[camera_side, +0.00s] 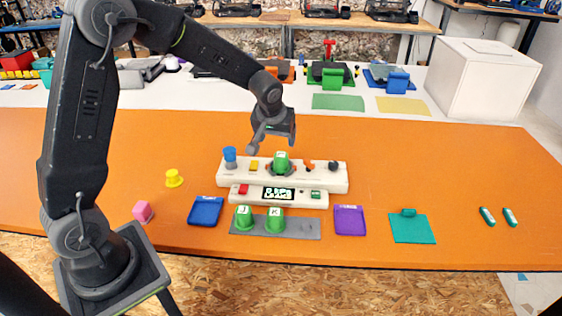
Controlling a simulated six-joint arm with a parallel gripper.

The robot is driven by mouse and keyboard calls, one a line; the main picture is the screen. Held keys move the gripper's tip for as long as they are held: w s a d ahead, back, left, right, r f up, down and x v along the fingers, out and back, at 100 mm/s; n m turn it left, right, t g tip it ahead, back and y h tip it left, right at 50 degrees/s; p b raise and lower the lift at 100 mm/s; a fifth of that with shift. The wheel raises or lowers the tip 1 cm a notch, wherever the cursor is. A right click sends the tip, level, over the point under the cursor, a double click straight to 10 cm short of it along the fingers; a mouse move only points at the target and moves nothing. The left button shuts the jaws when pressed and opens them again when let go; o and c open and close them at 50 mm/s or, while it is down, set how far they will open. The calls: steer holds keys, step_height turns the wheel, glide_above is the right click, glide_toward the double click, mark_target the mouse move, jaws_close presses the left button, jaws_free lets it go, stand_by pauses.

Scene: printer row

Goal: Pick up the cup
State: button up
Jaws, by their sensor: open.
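Three green cup-like pieces stand upside down. One cup (282,161) stands on a white panel (333,182). The cup marked J (243,219) and the cup marked K (275,221) stand side by side on a grey strip (304,228) at the front. My gripper (271,146) is open and empty above the white panel, just above and slightly left of the cup there. I cannot tell whether a fingertip touches that cup.
The panel also bears a blue knob (230,158). A small unit with a display (278,193) lies in front of it. Blue (205,211), purple (349,220) and teal (411,229) pads lie near the front edge. The orange table (450,170) is mostly clear at right.

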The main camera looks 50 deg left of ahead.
mark_target(281, 155)
steer(key=x, duration=0.6)
steer(key=shift+w+f, duration=0.1)
steer(key=shift+f, duration=0.2)
steer(key=shift+x, duration=2.7)
steer(key=shift+w+a+r, duration=0.1)
steer(key=shift+a, duration=0.1)
steer(key=c, duration=0.8)
steer(key=shift+r, duration=0.1)
